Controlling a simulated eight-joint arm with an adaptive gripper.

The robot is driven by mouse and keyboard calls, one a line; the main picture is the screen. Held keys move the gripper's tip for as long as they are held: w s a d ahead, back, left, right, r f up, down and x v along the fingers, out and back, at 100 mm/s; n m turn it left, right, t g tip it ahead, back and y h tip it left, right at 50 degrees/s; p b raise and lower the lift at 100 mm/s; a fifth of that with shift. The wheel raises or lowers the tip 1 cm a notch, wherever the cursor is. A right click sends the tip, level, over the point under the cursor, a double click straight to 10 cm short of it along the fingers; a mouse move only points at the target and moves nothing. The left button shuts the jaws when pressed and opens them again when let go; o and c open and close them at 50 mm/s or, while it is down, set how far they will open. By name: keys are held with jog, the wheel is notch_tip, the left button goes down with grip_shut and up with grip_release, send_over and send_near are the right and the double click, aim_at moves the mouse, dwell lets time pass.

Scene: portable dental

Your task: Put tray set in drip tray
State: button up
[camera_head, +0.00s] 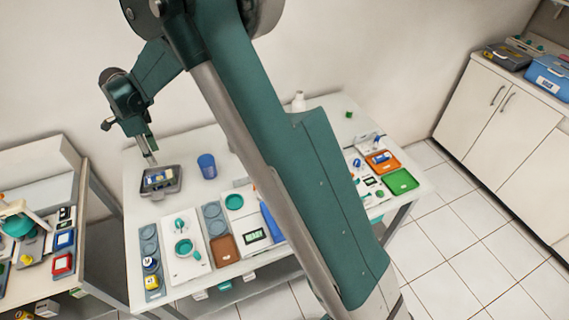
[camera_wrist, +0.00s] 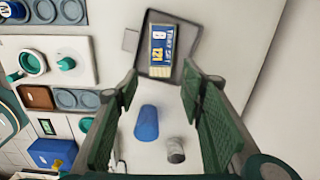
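The dark grey drip tray (camera_head: 176,184) stands at the left back of the white table, and it also shows at the top of the wrist view (camera_wrist: 182,62). The tray set (camera_wrist: 162,50), a small pack with a blue and yellow label, lies within the tray's walls; in the head view (camera_head: 157,180) it looks small. My gripper (camera_head: 150,158) is above the tray's back edge in the head view. In the wrist view its green-padded fingers (camera_wrist: 163,88) are spread wide with nothing between them. The tray set lies beyond the fingertips, apart from them.
A blue cup (camera_head: 207,166) stands right of the tray, with a grey cylinder (camera_wrist: 176,150) near it in the wrist view. A white board with a teal mug (camera_head: 185,248), a brown tray (camera_head: 224,250) and other trays fill the table's front. Table around the drip tray is mostly bare.

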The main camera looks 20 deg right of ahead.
jog(key=s+d+r+n+t, duration=0.2)
jog(key=s+d+r+n, duration=0.2)
jog(key=s+d+r, duration=0.55)
jog(key=s+d+r+n+t, duration=0.1)
jog(key=s+d+r+n, duration=0.4)
jog(key=d+r, duration=0.65)
jog(key=s+d+f+n+t, duration=0.1)
jog(key=s+d+n, duration=0.1)
jog(key=s+d, duration=0.3)
jog(key=s+d+f+n+t, duration=0.1)
jog(key=s+d+n, duration=0.2)
jog(key=s, duration=0.9)
jog(key=s+d+f+n+t, duration=0.1)
jog(key=s+d+n+t, duration=0.1)
jog(key=s+d, duration=0.6)
jog(key=shift+s+d+n, duration=0.15)
jog(key=shift+s+n, duration=0.05)
jog(key=shift+n, duration=0.5)
jog(key=shift+f, duration=0.2)
